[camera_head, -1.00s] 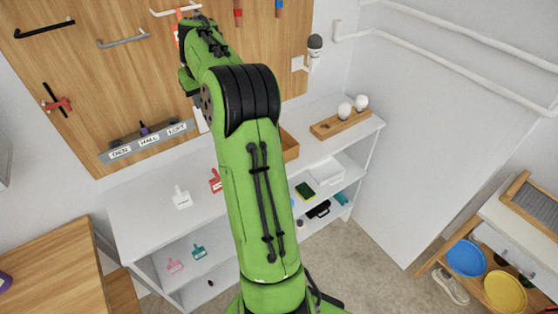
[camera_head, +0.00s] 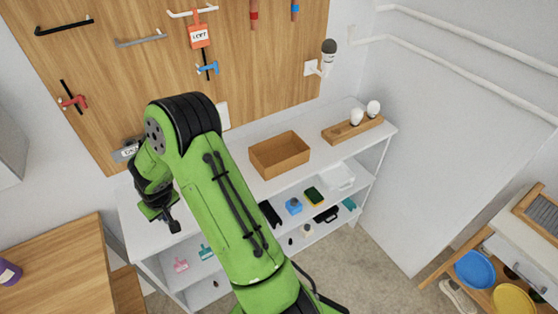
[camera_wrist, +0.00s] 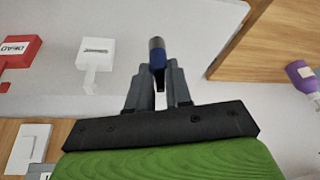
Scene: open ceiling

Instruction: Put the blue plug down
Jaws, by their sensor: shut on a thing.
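The blue plug (camera_wrist: 157,55), a short dark-blue cylinder with a grey-brown end, is pinched upright between the fingertips of my gripper (camera_wrist: 158,82) in the wrist view. In the head view my gripper (camera_head: 163,215) hangs over the left part of the white counter (camera_head: 240,193); the plug cannot be made out there. A pale surface lies behind the plug in the wrist view. I cannot tell how far the plug is above it.
A white tag (camera_wrist: 96,54) and a red tag (camera_wrist: 20,52) lie left of the plug; a purple bottle (camera_wrist: 303,76) is at right. In the head view a brown tray (camera_head: 280,155) and a wooden holder (camera_head: 352,128) stand farther right. A pegboard (camera_head: 130,70) rises behind.

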